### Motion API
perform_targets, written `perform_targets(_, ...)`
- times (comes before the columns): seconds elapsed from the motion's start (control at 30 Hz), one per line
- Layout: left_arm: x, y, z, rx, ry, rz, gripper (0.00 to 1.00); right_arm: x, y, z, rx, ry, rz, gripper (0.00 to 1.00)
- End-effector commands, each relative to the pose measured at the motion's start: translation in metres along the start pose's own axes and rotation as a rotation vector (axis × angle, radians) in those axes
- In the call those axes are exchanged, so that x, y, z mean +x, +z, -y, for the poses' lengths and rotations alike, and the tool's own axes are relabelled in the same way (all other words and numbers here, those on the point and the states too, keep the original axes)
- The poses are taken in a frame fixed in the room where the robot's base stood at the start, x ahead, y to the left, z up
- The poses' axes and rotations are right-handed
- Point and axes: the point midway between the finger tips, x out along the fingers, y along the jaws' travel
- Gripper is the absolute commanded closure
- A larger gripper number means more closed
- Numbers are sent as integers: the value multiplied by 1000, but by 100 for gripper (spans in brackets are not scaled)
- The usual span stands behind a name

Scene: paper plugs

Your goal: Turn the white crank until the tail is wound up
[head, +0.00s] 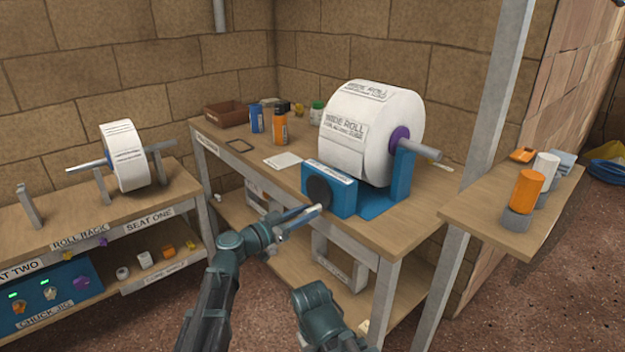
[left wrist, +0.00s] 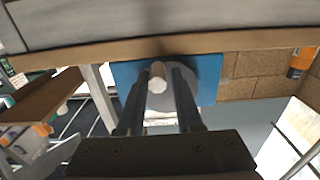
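The big white paper roll (head: 372,130) lies on its spindle in the blue winder stand (head: 340,200) on the bench. A dark round disc (head: 318,190) is on the stand's near face. My left gripper (head: 318,208) is in front of that disc. In the left wrist view, the white crank's pale knob (left wrist: 158,84) stands between the two fingers of my left gripper (left wrist: 166,76). A gap shows beside the knob, so the fingers look open around it. The crank is mostly hidden in the head view. I cannot make out a loose paper tail. My right gripper's fingers are not visible.
A smaller roll (head: 124,156) sits on the left rack. A side shelf (head: 510,215) with orange and white plugs and a grey post (head: 497,95) stand at right.

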Motion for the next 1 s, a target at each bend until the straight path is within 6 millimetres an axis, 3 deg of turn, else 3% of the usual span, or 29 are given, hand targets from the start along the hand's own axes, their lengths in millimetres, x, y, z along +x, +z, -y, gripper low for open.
perform_targets(1.0,0,0,18,-1,-2,-1,69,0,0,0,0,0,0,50)
